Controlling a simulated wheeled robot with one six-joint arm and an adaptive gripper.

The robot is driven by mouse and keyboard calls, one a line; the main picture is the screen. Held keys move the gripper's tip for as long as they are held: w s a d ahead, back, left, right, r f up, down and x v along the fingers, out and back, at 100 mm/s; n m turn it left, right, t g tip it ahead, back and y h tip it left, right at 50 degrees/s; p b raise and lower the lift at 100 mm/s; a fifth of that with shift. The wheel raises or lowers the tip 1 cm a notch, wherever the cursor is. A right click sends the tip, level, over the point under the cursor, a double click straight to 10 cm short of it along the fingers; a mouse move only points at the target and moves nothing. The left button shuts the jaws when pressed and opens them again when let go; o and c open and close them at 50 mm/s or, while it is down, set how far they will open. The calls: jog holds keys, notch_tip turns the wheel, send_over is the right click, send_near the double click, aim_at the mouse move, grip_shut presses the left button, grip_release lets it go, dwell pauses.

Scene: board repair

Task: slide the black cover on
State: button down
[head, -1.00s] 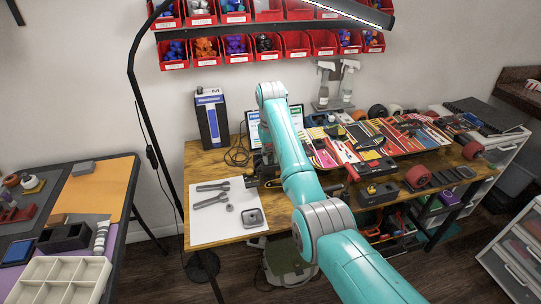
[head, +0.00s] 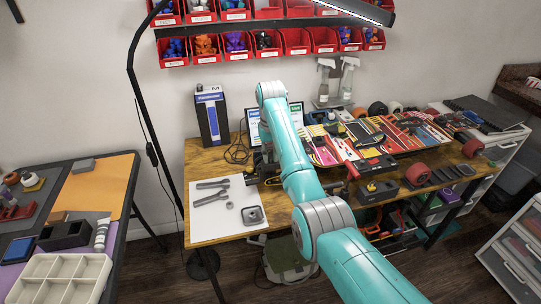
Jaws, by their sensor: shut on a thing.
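My gripper (head: 266,172) is at the wooden workbench (head: 215,163), just left of my teal arm, near the right edge of the white sheet. It is small and dark, and my own forearm hides part of it. It is shut on a small dark piece (head: 251,180), which looks like the black cover. The piece is low over the bench, but I cannot tell whether it touches anything. Whatever the cover fits onto is not clearly visible; my arm hides the bench right behind it.
A dark box (head: 211,116) and a screen (head: 294,115) stand behind. Tools and a black box (head: 376,192) crowd the right side. A lamp pole (head: 151,120) rises at left.

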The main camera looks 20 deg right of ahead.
jog(key=shift+f, duration=0.2)
jog(key=shift+f, duration=0.85)
jog(key=shift+f, duration=0.15)
dwell(0.5)
jog(key=shift+f, duration=0.7)
jog(key=shift+f, duration=0.15)
dwell(0.5)
jog(key=shift+f, duration=0.25)
jog(key=shift+f, duration=0.15)
dwell(1.0)
jog(key=c, duration=1)
grip_release()
